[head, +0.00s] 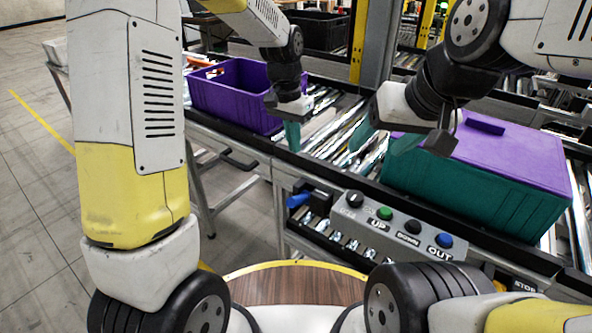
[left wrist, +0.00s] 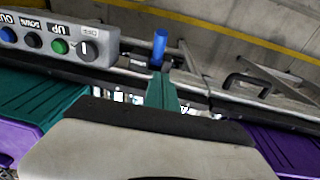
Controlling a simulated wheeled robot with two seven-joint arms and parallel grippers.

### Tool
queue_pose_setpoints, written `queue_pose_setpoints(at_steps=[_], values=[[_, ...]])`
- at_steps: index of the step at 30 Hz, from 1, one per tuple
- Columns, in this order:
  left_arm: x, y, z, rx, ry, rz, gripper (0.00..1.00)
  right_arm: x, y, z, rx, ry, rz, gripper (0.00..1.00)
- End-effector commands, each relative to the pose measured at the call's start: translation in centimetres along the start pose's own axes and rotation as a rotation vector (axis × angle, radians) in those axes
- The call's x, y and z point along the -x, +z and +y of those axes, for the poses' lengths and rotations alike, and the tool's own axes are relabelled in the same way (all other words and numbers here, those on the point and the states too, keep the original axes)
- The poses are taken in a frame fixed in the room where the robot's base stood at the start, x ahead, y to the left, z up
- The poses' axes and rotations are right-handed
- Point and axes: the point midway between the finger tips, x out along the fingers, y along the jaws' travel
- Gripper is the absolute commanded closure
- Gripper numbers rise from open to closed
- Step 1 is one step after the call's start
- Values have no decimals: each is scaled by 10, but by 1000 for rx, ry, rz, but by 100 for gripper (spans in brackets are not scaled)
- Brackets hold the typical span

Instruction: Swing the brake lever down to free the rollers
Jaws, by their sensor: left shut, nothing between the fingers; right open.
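The likely brake lever is a short blue handle (head: 298,200) on a dark mount at the conveyor's front side, just left of the button box. It sticks out toward the left in the head view. In the left wrist view the blue handle (left wrist: 160,46) stands just beyond my fingertips. My left gripper (head: 292,136) is shut and empty, above the conveyor's front rail, higher in the picture than the handle and apart from it. Its teal fingers (left wrist: 161,92) show together in the left wrist view. My right gripper (head: 384,142) is open and empty, beside the lidded crate.
A grey button box (head: 395,228) with UP, DOWN and OUT labels is right of the lever. An open purple crate (head: 232,92) and a teal crate with a purple lid (head: 470,190) sit on the rollers (head: 335,130). A black handle (head: 239,160) is on the left frame.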

Motion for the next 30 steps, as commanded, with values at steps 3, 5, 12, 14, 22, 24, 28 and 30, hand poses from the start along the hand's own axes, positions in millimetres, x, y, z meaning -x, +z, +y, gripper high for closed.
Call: queue_pose_setpoints(at_steps=[3,5,12,14,22,24,28,30], values=[[-10,1,0,0,1,-3,100,0,0,0,0,0,0,36],[-19,1,0,0,2,-5,100,0,0,0,0,0,0,36],[-69,2,0,1,2,-6,100,0,0,0,0,0,0,36],[-82,2,0,1,2,-6,100,0,0,0,0,0,0,36],[-122,15,4,1,1,-3,100,0,0,0,0,0,0,36],[-127,18,5,1,1,-1,100,0,0,0,0,0,0,36],[-132,22,6,1,0,-1,100,0,0,0,0,0,0,36],[-133,22,6,1,0,-1,100,0,0,0,0,0,0,36]])
